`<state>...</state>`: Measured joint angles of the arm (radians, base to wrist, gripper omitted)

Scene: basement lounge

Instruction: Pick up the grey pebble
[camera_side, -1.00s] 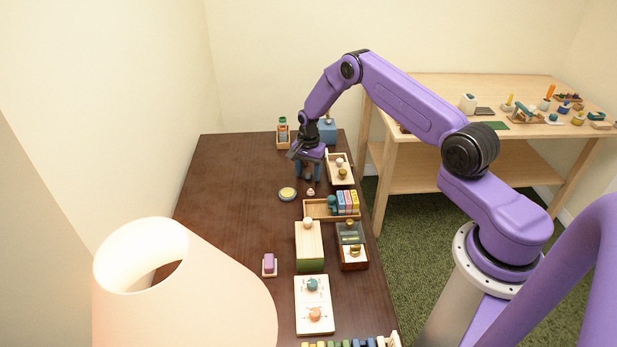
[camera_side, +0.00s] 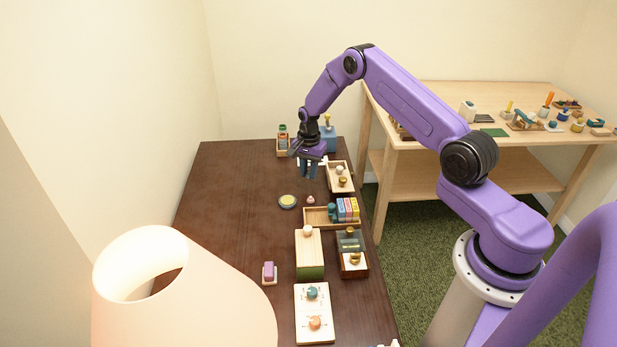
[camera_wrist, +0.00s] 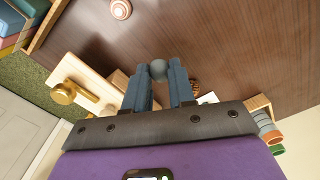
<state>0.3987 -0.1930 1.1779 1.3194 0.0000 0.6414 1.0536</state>
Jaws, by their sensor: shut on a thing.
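The grey pebble (camera_wrist: 158,69) is a small round grey thing in the wrist view, pinched between the tips of the two blue-grey fingers. My gripper (camera_wrist: 158,75) is shut on it. In the side view my gripper (camera_side: 309,175) points down over the far part of the dark table, and the pebble cannot be made out there. The wrist view shows brown table top beyond the fingertips; the height of the pebble above it is hard to tell.
A tray with knobs (camera_side: 340,177) stands close to the right of my gripper. The table's left side is clear.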

